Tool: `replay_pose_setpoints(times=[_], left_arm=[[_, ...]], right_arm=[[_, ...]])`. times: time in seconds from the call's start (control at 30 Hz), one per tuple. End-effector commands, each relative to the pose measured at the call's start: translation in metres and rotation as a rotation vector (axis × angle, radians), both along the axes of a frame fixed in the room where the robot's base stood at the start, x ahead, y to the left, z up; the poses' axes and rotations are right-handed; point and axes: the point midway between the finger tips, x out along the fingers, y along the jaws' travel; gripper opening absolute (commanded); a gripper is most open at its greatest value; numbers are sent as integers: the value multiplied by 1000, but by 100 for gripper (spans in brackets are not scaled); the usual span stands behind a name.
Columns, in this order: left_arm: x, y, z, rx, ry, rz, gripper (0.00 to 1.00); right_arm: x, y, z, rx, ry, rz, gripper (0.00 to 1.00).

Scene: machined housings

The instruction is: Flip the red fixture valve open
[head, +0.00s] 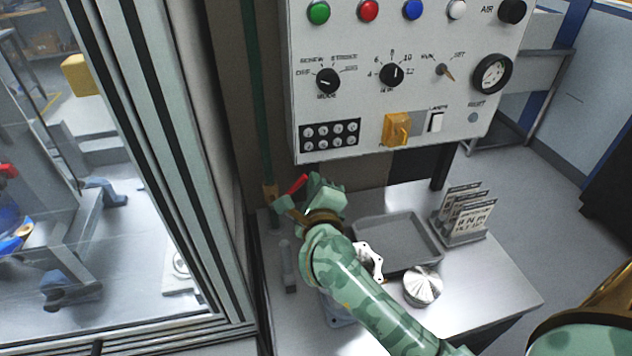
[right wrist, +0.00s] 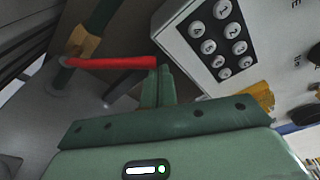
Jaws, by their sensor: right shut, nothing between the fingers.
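The red valve lever (head: 299,184) sits on a brass valve body (head: 270,191) at the lower end of a green vertical pipe (head: 257,100), left of the control panel. In the right wrist view the red lever (right wrist: 112,63) runs sideways from the brass body (right wrist: 83,44), across the line of the green pipe. My right gripper (right wrist: 157,82) is shut and empty, its fingertips at the lever's free end; I cannot tell whether they touch. In the head view the right gripper (head: 322,186) is just right of the lever and hides part of the bench. My left gripper is not in view.
The control panel (head: 370,60) with knobs, buttons and a gauge hangs above the bench. On the metal bench are a grey tray (head: 415,225), a round metal part (head: 422,285), a white part (head: 368,260) and a card holder (head: 465,215). A framed window (head: 190,150) stands close on the left.

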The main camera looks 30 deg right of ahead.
Motion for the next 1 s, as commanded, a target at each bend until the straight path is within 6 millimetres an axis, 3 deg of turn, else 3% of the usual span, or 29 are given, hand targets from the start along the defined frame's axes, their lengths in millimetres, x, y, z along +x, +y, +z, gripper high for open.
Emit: replay_pose_setpoints(times=[0.37, 0.7, 1.0], left_arm=[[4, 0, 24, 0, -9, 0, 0], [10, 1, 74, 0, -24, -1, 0], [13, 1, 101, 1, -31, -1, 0]], right_arm=[[2, 7, 12, -90, 22, 1, 0], [7, 27, 31, -319, 82, 1, 0], [12, 45, 36, -500, 129, 1, 0]])
